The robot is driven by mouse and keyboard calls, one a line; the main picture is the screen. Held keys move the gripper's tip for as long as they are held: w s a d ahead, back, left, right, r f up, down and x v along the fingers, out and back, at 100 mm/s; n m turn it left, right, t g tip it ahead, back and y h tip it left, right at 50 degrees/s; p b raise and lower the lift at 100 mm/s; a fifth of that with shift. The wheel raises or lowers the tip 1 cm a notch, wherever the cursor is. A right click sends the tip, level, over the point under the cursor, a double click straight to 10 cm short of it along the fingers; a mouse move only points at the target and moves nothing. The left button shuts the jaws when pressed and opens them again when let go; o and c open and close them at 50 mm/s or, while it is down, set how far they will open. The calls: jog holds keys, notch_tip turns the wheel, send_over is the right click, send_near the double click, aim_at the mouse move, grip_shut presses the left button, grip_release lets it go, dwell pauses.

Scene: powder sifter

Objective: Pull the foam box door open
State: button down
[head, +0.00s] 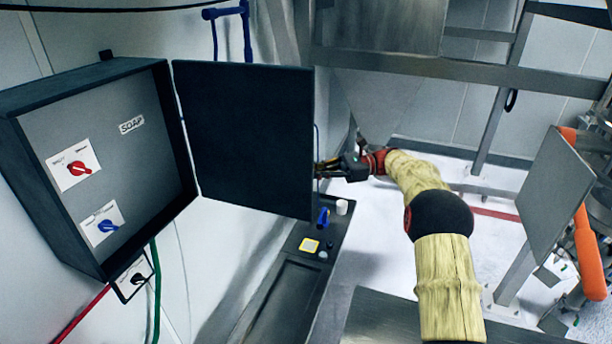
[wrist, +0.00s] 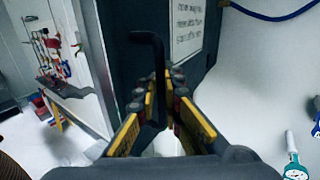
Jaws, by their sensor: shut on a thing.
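The foam box (head: 105,150) is a dark wall box at the left in the head view, with a grey inner panel labelled "SOAP". Its door (head: 245,135) stands swung well out to the right, so the inside is in plain view. My gripper (head: 328,168) is at the door's free right edge, its fingertips partly hidden there. In the wrist view, my gripper (wrist: 160,100) is shut on a black bent handle (wrist: 157,55) on the door's outer face, close to a white text label (wrist: 187,25).
Inside the box are a red knob (head: 79,168) and a blue knob (head: 107,226). Metal framework (head: 440,70) stands behind my arm. White floor lies open between.

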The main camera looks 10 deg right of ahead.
jog(key=shift+w, duration=0.1)
dwell(0.3)
jog(key=c, duration=2.3)
grip_release()
jog(key=shift+d, duration=0.15)
jog(key=w+d, duration=0.1)
jog(key=d, duration=0.6)
jog(key=shift+d, duration=0.2)
